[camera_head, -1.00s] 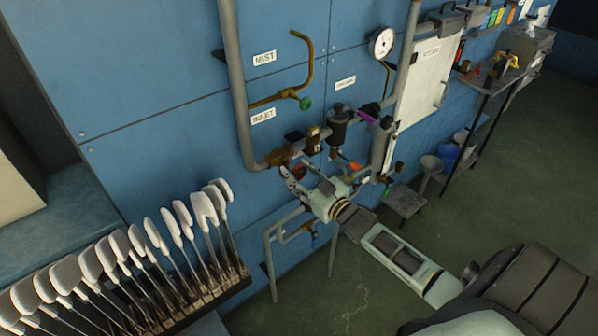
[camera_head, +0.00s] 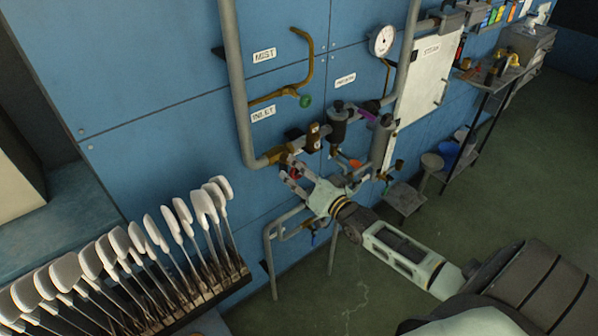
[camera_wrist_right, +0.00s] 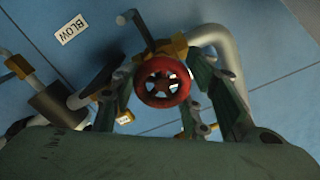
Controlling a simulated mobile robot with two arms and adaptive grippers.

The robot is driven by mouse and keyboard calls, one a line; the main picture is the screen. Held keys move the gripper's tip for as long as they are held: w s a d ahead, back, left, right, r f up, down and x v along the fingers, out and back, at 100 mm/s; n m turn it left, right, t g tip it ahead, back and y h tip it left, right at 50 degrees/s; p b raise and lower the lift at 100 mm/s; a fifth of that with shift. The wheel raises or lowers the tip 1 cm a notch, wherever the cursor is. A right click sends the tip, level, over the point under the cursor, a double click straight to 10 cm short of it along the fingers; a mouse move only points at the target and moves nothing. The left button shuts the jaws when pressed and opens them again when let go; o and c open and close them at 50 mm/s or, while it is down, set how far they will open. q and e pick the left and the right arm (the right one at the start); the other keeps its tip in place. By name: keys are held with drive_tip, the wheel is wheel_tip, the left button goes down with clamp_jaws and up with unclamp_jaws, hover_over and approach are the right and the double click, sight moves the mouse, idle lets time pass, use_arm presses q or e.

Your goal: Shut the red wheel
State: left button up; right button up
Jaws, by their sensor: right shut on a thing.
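The red wheel (camera_wrist_right: 162,84) is a small round handwheel with spokes on a brass valve. It is in the middle of the right wrist view, and only a bit of red shows in the head view (camera_head: 294,174). My right gripper (camera_head: 291,168) is at the wheel, its fingers on either side of the rim. In the right wrist view my right gripper (camera_wrist_right: 161,75) is shut on the wheel, a finger to its left and one to its right. The exact finger contact is hard to make out. My left gripper is not in view.
Grey and brass pipes (camera_head: 240,100) run on the blue wall around the wheel. A dial gauge (camera_head: 382,40) and a green-knobbed valve (camera_head: 305,101) are above. A rack of white sock boards (camera_head: 120,255) stands at the left. The green floor at the right is mostly open.

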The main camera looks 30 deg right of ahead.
drive_tip(key=shift+f+m, duration=0.15)
drive_tip(key=shift+m, duration=0.35)
drive_tip(key=o, duration=1.2)
drive_tip(key=shift+c, duration=0.2)
drive_tip(key=s+d, duration=0.1)
drive_tip(key=s, duration=1.1)
